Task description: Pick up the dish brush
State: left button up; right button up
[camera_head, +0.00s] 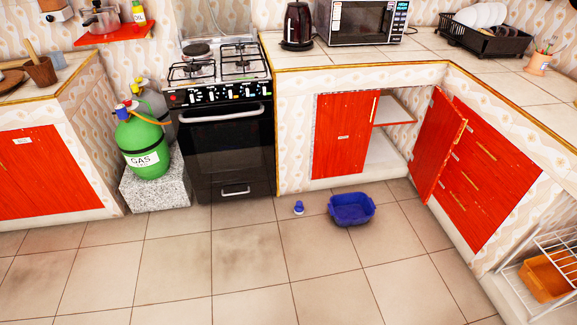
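I cannot pick out the dish brush for certain. An orange cup (538,62) on the right counter holds several thin-handled items, too small to tell apart. A small blue and white object (298,208) stands on the floor to the left of a blue basin (351,209); I cannot tell what it is. Neither of my grippers is in view.
A red cabinet door (437,145) stands open over the floor at the right. A black stove (222,130), a green gas cylinder (143,145) on a block and a white rack (545,268) border the floor. The tiled floor in front (215,285) is clear.

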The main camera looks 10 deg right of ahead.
aim_at(298, 208)
jog(key=i+z, duration=0.5)
jog(key=i, duration=1.15)
